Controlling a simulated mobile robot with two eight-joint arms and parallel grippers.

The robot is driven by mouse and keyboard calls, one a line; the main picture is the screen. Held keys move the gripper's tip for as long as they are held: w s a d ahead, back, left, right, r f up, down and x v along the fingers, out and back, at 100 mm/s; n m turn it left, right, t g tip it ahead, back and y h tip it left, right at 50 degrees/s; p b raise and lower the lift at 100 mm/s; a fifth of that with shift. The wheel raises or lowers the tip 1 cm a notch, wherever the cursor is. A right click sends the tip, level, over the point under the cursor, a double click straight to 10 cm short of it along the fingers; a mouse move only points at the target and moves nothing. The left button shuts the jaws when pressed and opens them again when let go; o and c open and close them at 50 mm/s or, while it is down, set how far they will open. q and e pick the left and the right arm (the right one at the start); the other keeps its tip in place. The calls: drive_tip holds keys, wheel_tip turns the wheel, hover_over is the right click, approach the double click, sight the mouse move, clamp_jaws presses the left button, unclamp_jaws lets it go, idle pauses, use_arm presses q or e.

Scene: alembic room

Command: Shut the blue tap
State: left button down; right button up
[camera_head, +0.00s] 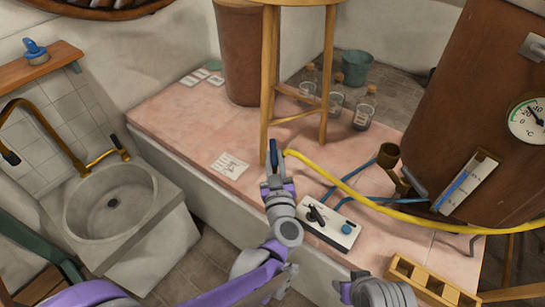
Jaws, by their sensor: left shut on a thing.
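My left gripper (275,176) is shut on a slim blue upright piece (274,152) beside the end of the yellow hose (350,190), above the pink slab. I cannot tell whether this piece is a tap handle.
A wooden stool (326,72) stands just behind my left gripper. A white box with a blue knob (346,229) is close on the right. Glass bottles (363,112) stand farther back. The copper vessel (445,90) fills the right; the sink (110,207) is left.

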use_arm(q)
drive_tip(key=d+n+g+y, duration=0.1)
drive_tip(key=n+g+y, duration=0.1)
drive_tip(key=n+y, duration=0.1)
drive_tip(key=w+d+n+g+y+p, duration=0.1)
drive_tip(key=n+g+y, duration=0.2)
drive_tip(key=y, duration=0.2)
drive_tip(key=n+g+y+p, duration=0.1)
drive_tip(key=n+g+y, duration=0.1)
drive_tip(key=y, duration=0.3)
drive_tip(key=shift+w+d+n, duration=0.25)
drive_tip(key=shift+d+n, duration=0.15)
drive_tip(key=shift+n, duration=0.5)
drive_tip(key=shift+g, duration=0.3)
drive_tip(key=c, duration=0.8)
unclamp_jaws()
drive_tip(key=shift+o, duration=0.2)
